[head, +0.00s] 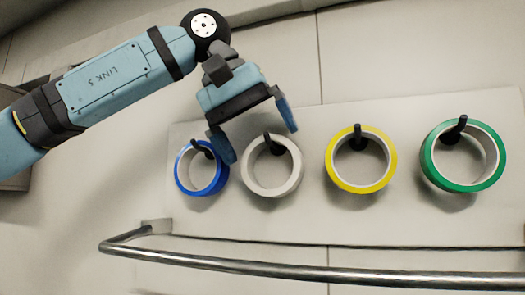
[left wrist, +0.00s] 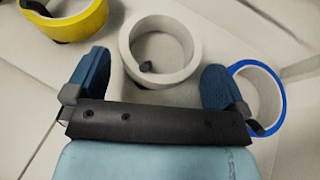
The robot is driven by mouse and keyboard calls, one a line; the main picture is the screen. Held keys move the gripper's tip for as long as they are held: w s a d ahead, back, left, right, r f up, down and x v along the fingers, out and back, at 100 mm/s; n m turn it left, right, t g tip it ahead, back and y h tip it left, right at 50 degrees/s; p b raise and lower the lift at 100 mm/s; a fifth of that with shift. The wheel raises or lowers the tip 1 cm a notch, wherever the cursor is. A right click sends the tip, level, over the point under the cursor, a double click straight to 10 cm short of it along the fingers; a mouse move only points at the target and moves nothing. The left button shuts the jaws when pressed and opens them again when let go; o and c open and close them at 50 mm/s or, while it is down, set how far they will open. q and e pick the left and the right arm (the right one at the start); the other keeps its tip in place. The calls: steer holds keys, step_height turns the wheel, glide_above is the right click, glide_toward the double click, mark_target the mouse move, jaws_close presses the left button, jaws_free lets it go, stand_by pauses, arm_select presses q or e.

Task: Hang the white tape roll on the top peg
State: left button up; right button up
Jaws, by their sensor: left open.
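The white tape roll (head: 251,180) hangs on a black peg (head: 268,140), second from the left in a row on a pale board. My left gripper (head: 262,144) is open above and in front of it, fingers apart and empty. In the left wrist view the white roll (left wrist: 190,72) lies beyond and between the two fingertips (left wrist: 150,80), with the peg's dark tip (left wrist: 146,67) inside its ring. All the pegs in view stand in one row, so I cannot tell a separate top peg. My right gripper is not in view.
A blue tape roll (head: 180,178) hangs just left of the white one, close to a finger. A yellow roll (head: 331,173) and a green roll (head: 427,165) hang to the right. A metal rail (head: 300,270) runs in front, below the board (head: 310,220).

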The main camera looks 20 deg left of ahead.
arm_select(q)
steer(key=v, duration=1.1)
steer(key=shift+a+r, duration=0.3)
steer(key=shift+r, duration=0.05)
steer(key=shift+w, duration=0.15)
